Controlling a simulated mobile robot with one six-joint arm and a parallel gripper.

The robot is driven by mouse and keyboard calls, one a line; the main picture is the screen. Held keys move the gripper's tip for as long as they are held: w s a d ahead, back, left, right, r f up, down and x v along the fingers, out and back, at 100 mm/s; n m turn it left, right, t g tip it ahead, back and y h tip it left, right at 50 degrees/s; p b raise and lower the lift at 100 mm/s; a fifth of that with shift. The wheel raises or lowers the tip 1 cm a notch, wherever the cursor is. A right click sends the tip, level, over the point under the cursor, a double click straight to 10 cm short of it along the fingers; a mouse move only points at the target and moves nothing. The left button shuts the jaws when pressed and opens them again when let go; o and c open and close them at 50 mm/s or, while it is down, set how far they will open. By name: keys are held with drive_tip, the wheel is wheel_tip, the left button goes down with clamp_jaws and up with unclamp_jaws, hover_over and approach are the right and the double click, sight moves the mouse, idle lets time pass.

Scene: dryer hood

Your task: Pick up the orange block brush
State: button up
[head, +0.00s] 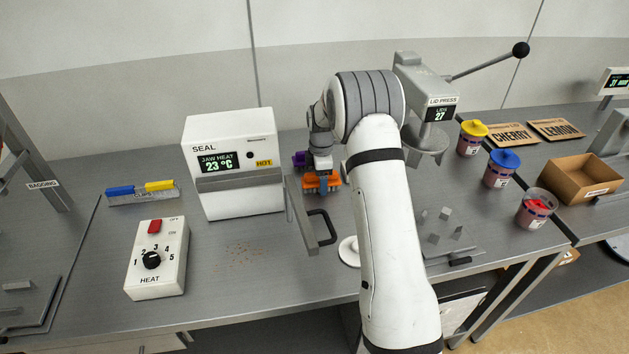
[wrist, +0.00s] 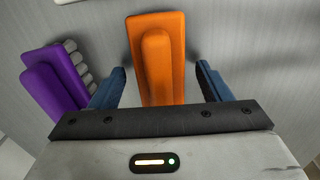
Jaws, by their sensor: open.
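The orange block brush (head: 318,186) stands on the grey bench to the right of the seal machine, partly covered by my gripper in the head view. In the wrist view the orange brush (wrist: 157,58) lies between the two blue fingers, with a gap on each side. My gripper (wrist: 160,85) is open around it; in the head view my gripper (head: 321,176) is right above the brush. The brush's bristles are hidden in the wrist view.
A purple brush (wrist: 55,80) lies close by, beside the left finger; it also shows in the head view (head: 299,159).

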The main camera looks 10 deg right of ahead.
drive_tip(key=c, duration=1.1)
drive_tip(key=shift+r, duration=0.1)
wheel_tip(320, 180, up, 10)
drive_tip(key=shift+f+b, duration=0.1)
drive_tip(key=shift+b, duration=0.95)
